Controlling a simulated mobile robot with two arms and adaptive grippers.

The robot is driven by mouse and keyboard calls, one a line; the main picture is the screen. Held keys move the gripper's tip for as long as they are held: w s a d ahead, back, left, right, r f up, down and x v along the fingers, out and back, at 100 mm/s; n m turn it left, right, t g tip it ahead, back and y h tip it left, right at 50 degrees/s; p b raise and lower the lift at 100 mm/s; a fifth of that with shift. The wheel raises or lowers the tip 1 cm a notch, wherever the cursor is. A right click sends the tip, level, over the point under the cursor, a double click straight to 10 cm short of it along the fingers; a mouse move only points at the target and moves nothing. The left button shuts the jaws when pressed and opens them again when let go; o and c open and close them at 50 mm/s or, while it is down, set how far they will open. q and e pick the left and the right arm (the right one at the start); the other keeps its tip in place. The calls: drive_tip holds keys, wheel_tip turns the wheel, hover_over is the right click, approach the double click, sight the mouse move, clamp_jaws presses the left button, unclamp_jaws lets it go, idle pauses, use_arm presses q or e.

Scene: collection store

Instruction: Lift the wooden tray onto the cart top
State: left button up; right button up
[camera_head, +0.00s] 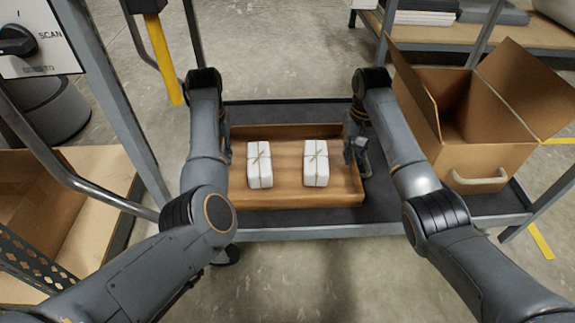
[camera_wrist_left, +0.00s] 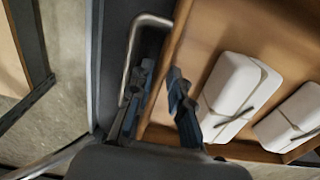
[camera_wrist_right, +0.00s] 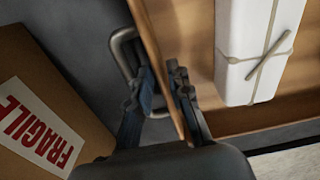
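The wooden tray (camera_head: 276,200) is shallow and brown, and looks level. It is on or just above the dark cart top (camera_head: 290,219); I cannot tell if they touch. Two white tied parcels, a left one (camera_head: 259,165) and a right one (camera_head: 316,163), stand apart inside it.
An open cardboard box (camera_head: 480,160) stands right of the tray, close to my right arm; its FRAGILE label (camera_wrist_right: 38,125) shows in the right wrist view. A yellow post (camera_head: 163,60) is behind. Shelving is at the back right.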

use_arm(q)
drive_tip(key=shift+f, duration=0.7)
use_arm(e)
drive_tip(key=shift+f, duration=0.7)
use_arm(q)
drive_tip(key=shift+c, duration=0.4)
use_arm(e)
drive_tip(key=shift+c, duration=0.4)
use_arm(q)
clamp_jaws()
use_arm(e)
clamp_jaws()
use_arm(q)
drive_tip(key=shift+w+r, duration=0.1)
drive_tip(key=shift+r, duration=0.15)
use_arm(e)
drive_tip(key=shift+w+r, duration=0.1)
drive_tip(key=shift+r, duration=0.15)
